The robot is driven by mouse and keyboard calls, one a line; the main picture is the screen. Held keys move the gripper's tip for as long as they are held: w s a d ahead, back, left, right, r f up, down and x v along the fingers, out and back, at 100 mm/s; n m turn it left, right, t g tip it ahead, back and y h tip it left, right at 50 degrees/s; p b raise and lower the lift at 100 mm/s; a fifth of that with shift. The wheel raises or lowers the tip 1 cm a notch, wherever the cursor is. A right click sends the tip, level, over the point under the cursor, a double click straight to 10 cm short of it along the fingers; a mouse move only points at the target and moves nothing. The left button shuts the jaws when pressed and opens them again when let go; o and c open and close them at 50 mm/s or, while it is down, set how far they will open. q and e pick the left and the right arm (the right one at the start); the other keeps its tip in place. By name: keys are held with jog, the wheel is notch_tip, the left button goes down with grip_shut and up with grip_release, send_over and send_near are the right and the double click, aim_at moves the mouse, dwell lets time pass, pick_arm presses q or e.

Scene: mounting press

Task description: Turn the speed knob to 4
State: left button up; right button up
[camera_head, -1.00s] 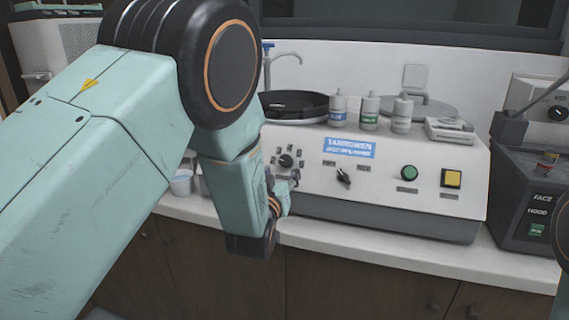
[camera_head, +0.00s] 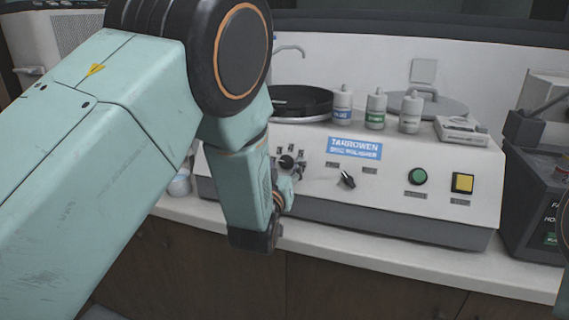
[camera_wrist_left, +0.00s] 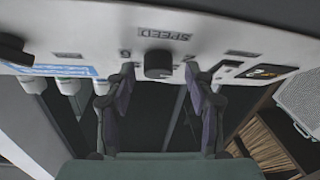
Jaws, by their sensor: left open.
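The speed knob (camera_head: 286,161) is a small round black knob at the left of the white sloping panel of the disc polisher (camera_head: 420,206), with small number plates around it. In the left wrist view the knob (camera_wrist_left: 158,65) stands below the upside-down SPEED label (camera_wrist_left: 164,34). I cannot read which number it points to. In the left wrist view the open gripper (camera_wrist_left: 160,80) has one finger on each side of the knob, with visible gaps and no contact seen. My right gripper is not in view.
A dark machine (camera_head: 530,190) stands at right.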

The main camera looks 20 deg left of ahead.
pick_arm(q)
jog(key=shift+w+f, duration=0.25)
jog(key=shift+w, duration=0.25)
jog(key=shift+s+d+r, duration=0.2)
jog(key=shift+s+r, duration=0.1)
jog(key=shift+s, duration=0.05)
jog(key=shift+c, duration=0.2)
jog(key=shift+s+r, duration=0.15)
jog(key=shift+s, duration=0.05)
jog(key=shift+c, duration=0.7)
jog(key=shift+a, duration=0.1)
jog(key=shift+c, duration=0.8)
jog(key=shift+w+f, duration=0.35)
jog(key=shift+w, duration=0.05)
jog(key=c, duration=0.3)
jog(key=shift+c, duration=1.4)
grip_shut()
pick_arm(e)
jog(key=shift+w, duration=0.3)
pick_arm(q)
jog(key=shift+m, duration=0.3)
